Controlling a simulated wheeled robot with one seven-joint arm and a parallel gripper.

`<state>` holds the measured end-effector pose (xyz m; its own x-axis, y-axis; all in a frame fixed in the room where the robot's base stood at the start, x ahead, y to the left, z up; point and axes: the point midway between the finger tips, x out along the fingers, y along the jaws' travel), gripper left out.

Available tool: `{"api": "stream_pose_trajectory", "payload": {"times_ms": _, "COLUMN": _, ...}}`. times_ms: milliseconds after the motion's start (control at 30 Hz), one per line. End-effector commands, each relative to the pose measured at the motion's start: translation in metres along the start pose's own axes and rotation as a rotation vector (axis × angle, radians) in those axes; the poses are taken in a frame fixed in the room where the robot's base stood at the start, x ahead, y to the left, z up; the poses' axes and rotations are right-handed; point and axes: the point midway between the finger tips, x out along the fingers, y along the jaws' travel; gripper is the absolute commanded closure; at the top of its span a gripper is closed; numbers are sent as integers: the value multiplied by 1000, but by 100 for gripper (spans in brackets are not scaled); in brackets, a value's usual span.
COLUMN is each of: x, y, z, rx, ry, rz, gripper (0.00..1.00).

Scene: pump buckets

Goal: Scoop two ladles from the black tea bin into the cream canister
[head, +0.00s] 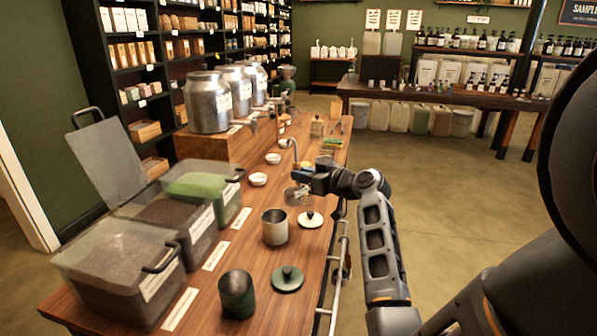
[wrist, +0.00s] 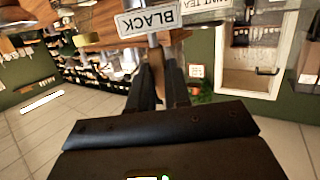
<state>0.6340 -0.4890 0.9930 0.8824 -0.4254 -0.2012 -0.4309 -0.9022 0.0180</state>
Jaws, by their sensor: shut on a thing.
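My gripper (head: 306,178) is shut on what seems to be a ladle, above the table's right side. Its hooked upper end (head: 293,148) rises beside the gripper, and a small cup shape shows just below. In the wrist view a brownish handle (wrist: 156,66) stands between the fingers, under a tag reading BLACK (wrist: 149,19). The middle bin (head: 172,218) holds dark tea, with its lid (head: 106,158) raised; its label is unreadable in the head view. The pale canister (head: 274,228), probably the cream one, stands open. A cream lid (head: 311,219) lies beside it. I cannot see the ladle's contents.
A closed bin of brown contents (head: 118,277) stands nearer, and a bin with green contents (head: 204,188) farther. A dark green canister (head: 237,295) and green lid (head: 287,279) are at the front. Small white bowls (head: 258,179) and large metal urns (head: 208,102) stand behind.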

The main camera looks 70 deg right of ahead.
Motion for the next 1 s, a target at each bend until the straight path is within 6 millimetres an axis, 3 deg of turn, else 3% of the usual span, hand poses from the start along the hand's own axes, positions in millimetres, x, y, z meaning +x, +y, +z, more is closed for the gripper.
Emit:
{"api": "stream_pose_trajectory", "payload": {"times_ms": 767, "x": 0, "y": -67, "z": -2, "rx": -406, "ry": 1, "rz": 81, "gripper": 100}}
{"api": "stream_pose_trajectory", "payload": {"times_ms": 1000, "x": 0, "y": -65, "z": -3, "rx": -404, "ry": 2, "rz": 83, "gripper": 100}}
